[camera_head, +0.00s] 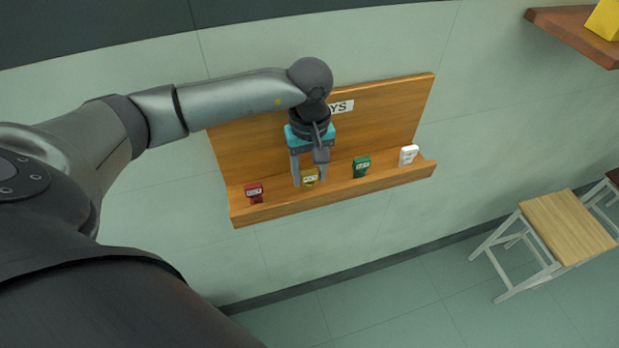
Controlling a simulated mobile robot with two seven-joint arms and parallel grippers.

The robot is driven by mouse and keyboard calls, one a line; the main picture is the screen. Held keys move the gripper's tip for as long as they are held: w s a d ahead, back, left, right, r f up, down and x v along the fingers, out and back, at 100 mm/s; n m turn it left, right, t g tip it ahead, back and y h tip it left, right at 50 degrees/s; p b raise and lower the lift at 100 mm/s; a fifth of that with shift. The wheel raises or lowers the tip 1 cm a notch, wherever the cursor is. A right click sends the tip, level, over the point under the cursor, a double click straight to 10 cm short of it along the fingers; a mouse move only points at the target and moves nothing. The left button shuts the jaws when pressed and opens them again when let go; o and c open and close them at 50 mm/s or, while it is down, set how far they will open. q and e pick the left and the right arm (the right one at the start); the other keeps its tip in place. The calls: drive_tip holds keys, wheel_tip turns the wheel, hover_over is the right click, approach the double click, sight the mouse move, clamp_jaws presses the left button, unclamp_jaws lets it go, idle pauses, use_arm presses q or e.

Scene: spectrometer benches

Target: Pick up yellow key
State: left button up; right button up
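The yellow key (310,177) sits on the ledge of a wooden wall rack (245,155), second from the left. My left gripper (309,182) reaches in from the left and points down at the yellow key. Its two grey fingers are apart, one to the left of the key and the other at its upper right. From this view I cannot tell whether the fingers touch the key. The gripper partly covers the rack's sign. My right gripper is not in view.
A red key (254,193) stands left of the yellow key. A green key (361,167) and a white key (408,155) stand to its right on the same ledge. A stool (568,228) is at the right, below a wall shelf (572,35) with a yellow object.

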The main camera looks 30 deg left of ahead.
sight(310, 172)
use_arm(q)
clamp_jaws()
idle(0.3)
wheel_tip(310, 172, up, 20)
drive_tip(key=shift+b, duration=0.4)
